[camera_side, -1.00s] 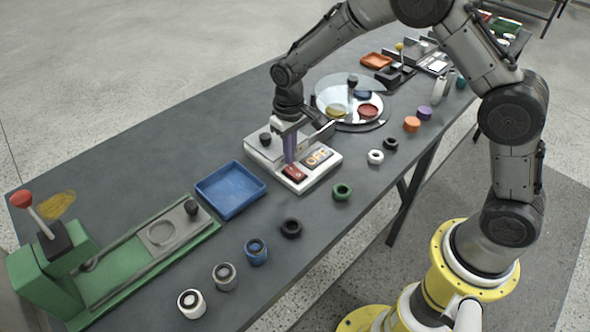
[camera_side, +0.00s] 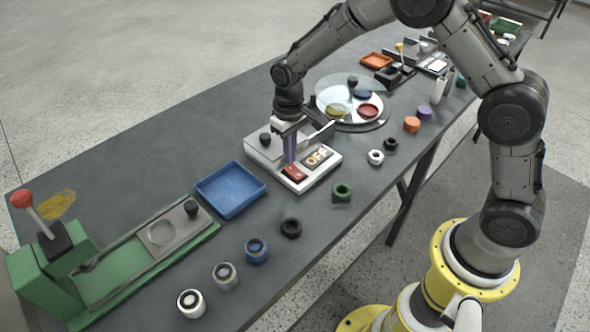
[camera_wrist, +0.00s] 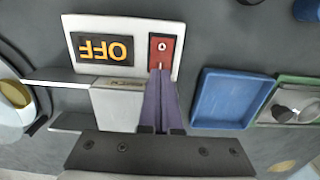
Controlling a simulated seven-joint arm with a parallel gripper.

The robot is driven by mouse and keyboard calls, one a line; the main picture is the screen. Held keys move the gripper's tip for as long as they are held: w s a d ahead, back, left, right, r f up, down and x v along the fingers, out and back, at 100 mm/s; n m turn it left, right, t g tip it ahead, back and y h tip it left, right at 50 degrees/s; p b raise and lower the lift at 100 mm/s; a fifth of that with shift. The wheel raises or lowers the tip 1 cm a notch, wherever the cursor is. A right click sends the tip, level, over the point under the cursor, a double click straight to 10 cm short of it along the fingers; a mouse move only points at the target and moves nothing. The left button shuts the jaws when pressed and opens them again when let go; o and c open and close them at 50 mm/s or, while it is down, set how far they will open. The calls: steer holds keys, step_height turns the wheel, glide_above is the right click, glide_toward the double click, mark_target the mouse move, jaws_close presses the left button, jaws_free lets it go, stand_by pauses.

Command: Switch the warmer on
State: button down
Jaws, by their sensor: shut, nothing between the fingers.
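The warmer (camera_side: 262,158) is a white box on the dark table. It has a red rocker switch (camera_side: 293,173) and a display (camera_side: 317,157) that reads OFF. In the wrist view the red switch (camera_wrist: 164,52) and the OFF display (camera_wrist: 103,49), upside down, show near the top. My gripper (camera_side: 290,160) points down over the warmer, its purple fingers shut and empty. In the wrist view the gripper's fingertips (camera_wrist: 161,74) are at the near end of the red switch. I cannot tell whether they touch it.
A blue tray (camera_side: 203,196) sits left of the warmer, with a green lever press (camera_side: 105,282) beyond it. A round glass plate with coloured discs (camera_side: 333,95) is behind.

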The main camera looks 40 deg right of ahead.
mark_target(290, 167)
steer(key=shift+f, duration=1)
stand_by(0.4)
steer(key=shift+r, duration=3.55)
